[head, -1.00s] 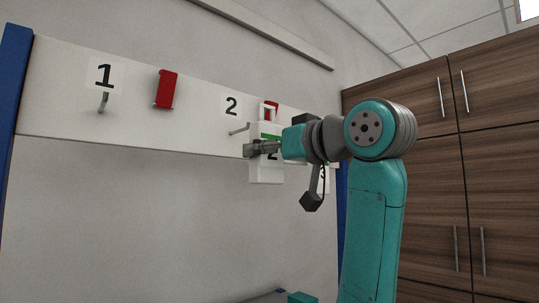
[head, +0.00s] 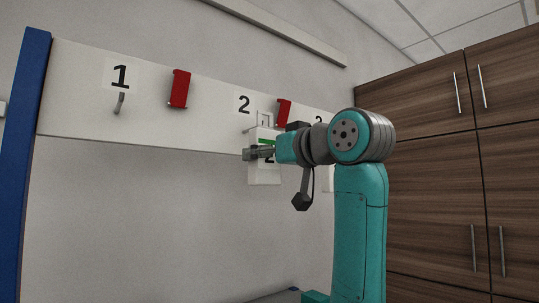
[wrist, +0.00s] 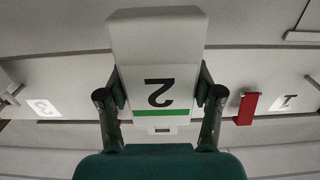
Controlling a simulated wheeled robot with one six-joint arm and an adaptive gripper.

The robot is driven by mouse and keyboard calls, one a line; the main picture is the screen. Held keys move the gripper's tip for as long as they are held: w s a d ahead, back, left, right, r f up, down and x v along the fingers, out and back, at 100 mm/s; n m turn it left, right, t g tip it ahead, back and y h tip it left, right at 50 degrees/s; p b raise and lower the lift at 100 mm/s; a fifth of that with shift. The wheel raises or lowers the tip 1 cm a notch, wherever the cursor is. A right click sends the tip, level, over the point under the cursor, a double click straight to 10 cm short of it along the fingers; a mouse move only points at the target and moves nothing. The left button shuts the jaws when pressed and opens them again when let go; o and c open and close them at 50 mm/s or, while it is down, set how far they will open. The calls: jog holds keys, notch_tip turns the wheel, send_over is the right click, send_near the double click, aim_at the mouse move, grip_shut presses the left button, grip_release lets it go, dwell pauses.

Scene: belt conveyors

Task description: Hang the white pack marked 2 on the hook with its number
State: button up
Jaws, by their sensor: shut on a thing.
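The white pack marked 2 (head: 264,175) has a green stripe and a pale loop on top. My gripper (head: 259,153) is shut on its sides and holds it upright in front of the wall board. In the wrist view the pack (wrist: 157,45) appears upside down between the two fingers (wrist: 160,101). The 2 label (head: 244,104) is on the board just above and left of the pack's loop. The hook under it (head: 249,130) is partly visible beside the loop. I cannot tell whether the loop is around the hook or only near it.
The white board (head: 75,105) also carries a hook (head: 119,103) under the 1 label (head: 121,76). A red block (head: 180,89) is between 1 and 2, and another red block (head: 283,112) is right of 2. Wooden cabinets (head: 430,180) stand at right.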

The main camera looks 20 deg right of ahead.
jog(key=shift+w+a+f, duration=0.2)
jog(key=shift+w, duration=0.45)
jog(key=shift+w+a+f, duration=0.25)
jog(key=shift+w, duration=0.4)
jog(key=shift+w+a+f, duration=0.2)
jog(key=shift+w, duration=0.45)
jog(key=o, duration=1.3)
jog(key=shift+s, duration=0.1)
